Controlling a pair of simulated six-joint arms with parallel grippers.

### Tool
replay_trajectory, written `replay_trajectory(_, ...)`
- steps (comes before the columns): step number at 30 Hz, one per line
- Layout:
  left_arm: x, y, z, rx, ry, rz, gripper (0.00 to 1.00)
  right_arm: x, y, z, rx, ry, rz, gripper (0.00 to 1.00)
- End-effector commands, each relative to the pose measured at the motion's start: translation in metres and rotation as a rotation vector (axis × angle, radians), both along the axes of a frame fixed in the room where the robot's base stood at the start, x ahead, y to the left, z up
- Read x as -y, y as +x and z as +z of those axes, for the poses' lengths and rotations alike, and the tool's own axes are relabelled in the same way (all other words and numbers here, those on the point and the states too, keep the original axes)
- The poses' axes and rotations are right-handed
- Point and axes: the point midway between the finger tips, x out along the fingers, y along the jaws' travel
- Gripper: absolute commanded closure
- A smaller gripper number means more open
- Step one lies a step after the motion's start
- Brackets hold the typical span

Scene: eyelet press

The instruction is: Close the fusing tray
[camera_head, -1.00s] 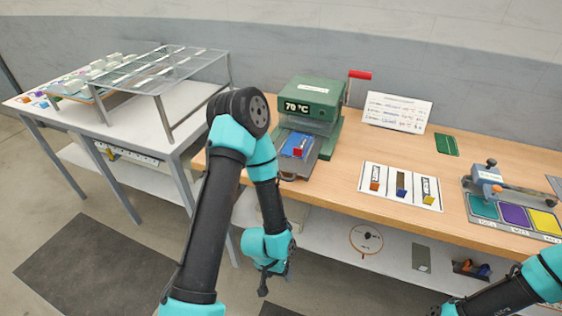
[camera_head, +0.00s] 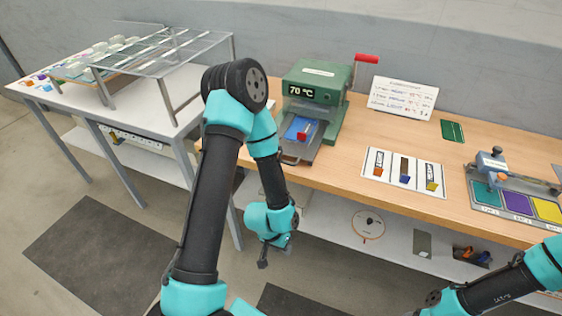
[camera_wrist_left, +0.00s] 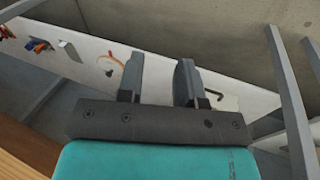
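The green press (camera_head: 316,92) stands on the wooden bench and its display reads 70 °C. Its grey fusing tray (camera_head: 298,148) sticks out at the front, with a handle (camera_head: 291,160) at its near edge. A blue piece (camera_head: 297,129) with a small red block (camera_head: 307,131) lies on the tray. My left gripper (camera_head: 264,256) hangs below and in front of the bench edge, apart from the tray. In the left wrist view its two fingers (camera_wrist_left: 160,80) are apart with nothing between them. My right arm shows at the lower right; its fingertips are not clearly seen.
A red lever (camera_head: 366,58) rises at the press's right. A white card with coloured pieces (camera_head: 403,171) and a swatch plate (camera_head: 515,205) lie to the right. The lower shelf (camera_head: 340,232) holds small items.

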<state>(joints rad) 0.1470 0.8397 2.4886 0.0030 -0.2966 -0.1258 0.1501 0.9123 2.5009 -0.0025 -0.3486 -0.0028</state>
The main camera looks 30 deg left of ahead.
Motion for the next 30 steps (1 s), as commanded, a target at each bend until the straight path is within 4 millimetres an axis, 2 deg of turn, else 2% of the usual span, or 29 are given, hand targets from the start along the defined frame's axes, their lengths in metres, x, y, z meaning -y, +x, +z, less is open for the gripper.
replay_trajectory(1,-0.005,0.009,0.012,0.035,0.01,-0.036,0.72,0.0,0.0,0.0,0.0,0.0,0.0,0.39)
replay_trajectory(10,-0.036,0.047,0.09,0.24,0.086,-0.338,1.0,0.0,0.0,0.0,0.0,0.0,0.0,0.39)
replay_trajectory(15,-0.052,0.061,0.139,0.354,0.141,-0.514,1.0,0.0,0.0,0.0,0.0,0.0,0.0,0.39)
replay_trajectory(21,-0.071,0.068,0.199,0.482,0.219,-0.717,1.0,0.0,0.0,0.0,0.0,0.0,0.0,0.39)
replay_trajectory(30,-0.096,0.062,0.288,0.659,0.36,-1.021,1.0,0.0,0.0,0.0,0.0,0.0,0.0,0.39)
